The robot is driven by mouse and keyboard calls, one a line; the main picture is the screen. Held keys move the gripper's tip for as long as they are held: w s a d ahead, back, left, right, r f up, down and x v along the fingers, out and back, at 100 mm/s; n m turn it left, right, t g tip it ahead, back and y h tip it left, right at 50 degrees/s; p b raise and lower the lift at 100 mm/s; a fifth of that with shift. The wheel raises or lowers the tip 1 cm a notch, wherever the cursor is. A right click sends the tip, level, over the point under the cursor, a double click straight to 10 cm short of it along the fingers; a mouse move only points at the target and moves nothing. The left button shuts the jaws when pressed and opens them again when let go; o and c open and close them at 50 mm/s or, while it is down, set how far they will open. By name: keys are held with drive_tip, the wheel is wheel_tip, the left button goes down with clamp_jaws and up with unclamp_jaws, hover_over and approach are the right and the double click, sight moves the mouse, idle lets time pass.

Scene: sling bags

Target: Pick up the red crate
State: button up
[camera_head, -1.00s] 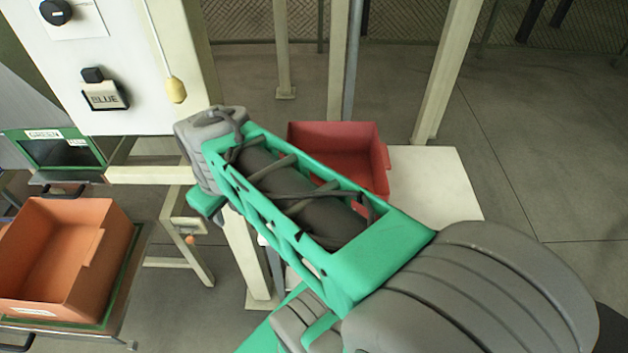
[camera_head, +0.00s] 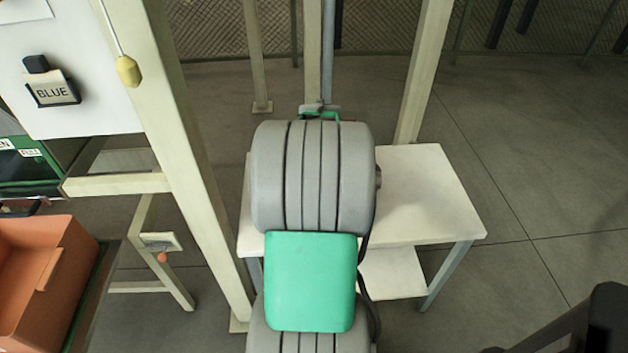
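No red crate shows now. The white table (camera_head: 425,195) stands in the middle, and its visible top is bare to the right of my arm. My grey and green arm covers the middle of that table, so I cannot tell whether the crate is behind it. My gripper cannot be made out in this view, so its state does not show.
An orange crate (camera_head: 40,275) sits on a stand at the left edge. A cream post (camera_head: 190,170) rises left of my arm, beside a white panel with a BLUE label (camera_head: 52,92). Grey floor is clear at right. A dark, unclear shape enters at the lower right.

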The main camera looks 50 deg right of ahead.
drive_tip(key=shift+c, duration=0.3)
clamp_jaws()
idle(1.1)
